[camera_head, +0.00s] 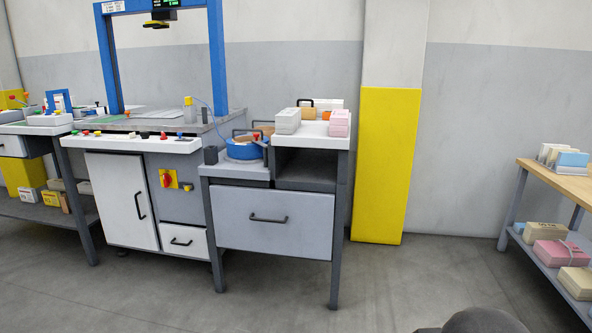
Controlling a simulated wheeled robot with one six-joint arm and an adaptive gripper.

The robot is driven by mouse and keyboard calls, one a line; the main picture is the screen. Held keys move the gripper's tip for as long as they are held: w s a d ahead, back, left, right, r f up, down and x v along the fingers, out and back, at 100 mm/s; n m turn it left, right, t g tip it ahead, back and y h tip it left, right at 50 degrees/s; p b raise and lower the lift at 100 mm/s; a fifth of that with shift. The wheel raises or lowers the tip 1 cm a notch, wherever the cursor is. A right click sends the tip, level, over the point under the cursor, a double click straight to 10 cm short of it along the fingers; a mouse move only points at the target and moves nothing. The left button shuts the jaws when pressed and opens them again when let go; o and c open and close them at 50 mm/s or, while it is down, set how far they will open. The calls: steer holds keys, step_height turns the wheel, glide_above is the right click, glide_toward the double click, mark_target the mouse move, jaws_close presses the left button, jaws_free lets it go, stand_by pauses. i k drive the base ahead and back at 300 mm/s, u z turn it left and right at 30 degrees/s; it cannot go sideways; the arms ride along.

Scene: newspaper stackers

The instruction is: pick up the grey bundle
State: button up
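A light grey bundle (287,122) stands on the white top at the right end of the workbench, near its front left corner. It looks like a stack of paper. A pink bundle (339,123) stands to its right, with a gap between them. A tan box-like thing (319,104) sits behind, between the two. My gripper is not in view; only a dark rounded part, likely mine, shows at the bottom edge.
A blue round thing (244,149) sits on a lower ledge left of the white top. A yellow panel (386,165) covers the pillar to the right. A wooden table (556,181) with bundles stands at far right. The floor in front is clear.

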mark_target(287, 121)
steer(key=i, duration=1.25)
steer(key=u, duration=2.25)
steer(key=i, duration=1.95)
steer(key=z, duration=3.7)
